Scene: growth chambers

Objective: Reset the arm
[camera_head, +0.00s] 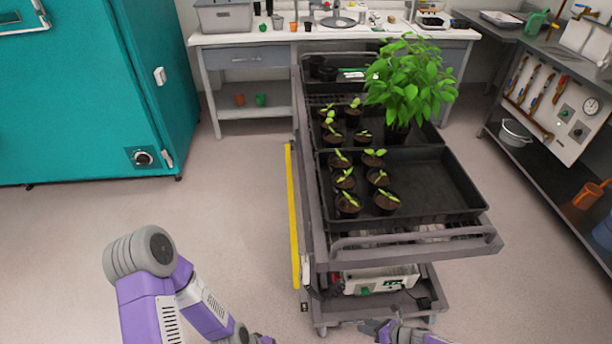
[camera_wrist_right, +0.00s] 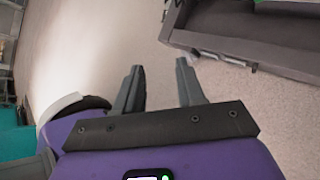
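My right gripper (camera_head: 376,328) shows at the bottom edge of the head view, low in front of the cart. In the right wrist view the same gripper (camera_wrist_right: 159,68) has its two grey fingers apart with nothing between them, over bare floor. My left arm (camera_head: 150,300), purple and grey, comes in at the lower left of the head view and is bent, with its far part running down to the bottom edge. The left gripper itself is cut off below the frame.
A grey cart (camera_head: 470,240) with black trays of seedlings (camera_head: 347,204) and a large leafy plant (camera_head: 410,85) stands ahead. A teal chamber (camera_head: 80,100) is left, a sink bench (camera_head: 240,60) behind, a dark bench (camera_head: 545,150) right. Floor (camera_head: 230,215) left of the cart is clear.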

